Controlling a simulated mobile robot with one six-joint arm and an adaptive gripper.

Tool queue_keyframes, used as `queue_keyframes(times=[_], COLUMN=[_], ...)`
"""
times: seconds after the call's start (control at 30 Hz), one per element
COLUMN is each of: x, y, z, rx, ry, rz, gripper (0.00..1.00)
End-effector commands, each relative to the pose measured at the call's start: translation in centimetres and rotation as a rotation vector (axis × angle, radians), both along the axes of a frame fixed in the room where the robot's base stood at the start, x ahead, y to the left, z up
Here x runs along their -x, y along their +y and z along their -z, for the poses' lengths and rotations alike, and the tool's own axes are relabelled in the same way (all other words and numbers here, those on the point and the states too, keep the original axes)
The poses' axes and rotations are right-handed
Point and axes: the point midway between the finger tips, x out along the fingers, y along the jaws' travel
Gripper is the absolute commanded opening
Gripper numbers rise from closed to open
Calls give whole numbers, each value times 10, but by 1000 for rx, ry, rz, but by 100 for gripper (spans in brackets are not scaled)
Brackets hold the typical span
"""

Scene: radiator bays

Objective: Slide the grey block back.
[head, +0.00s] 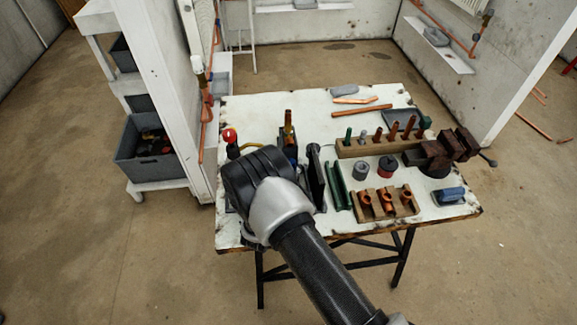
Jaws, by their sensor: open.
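No plain grey block stands out clearly. A flat, rounded grey piece (344,91) lies near the table's back edge and may be it, but I cannot tell. My gripper (252,178) is a black shape at the end of my arm, over the table's left front part. Its fingertips are hidden, and so is whatever lies under it. The grey piece is well behind it and to the right, apart from it.
The worn white table (280,108) holds a wooden rack (365,149) with several rods, a block with copper fittings (385,205), a brown vise (440,155) and a blue item (449,196). A dark upright piece (316,178) stands beside my wrist. The back left is clear.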

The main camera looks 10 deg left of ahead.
Motion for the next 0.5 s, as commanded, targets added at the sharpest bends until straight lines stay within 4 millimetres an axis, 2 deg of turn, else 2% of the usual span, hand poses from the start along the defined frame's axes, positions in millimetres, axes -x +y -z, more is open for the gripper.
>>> queue_keyframes(times=[0.27,0.37,0.5], x=[5,18,47], y=[1,5,11], z=[0,1,0], rx=[1,1,2], ry=[1,2,2], rz=[0,-2,-5], gripper=[44,44,44])
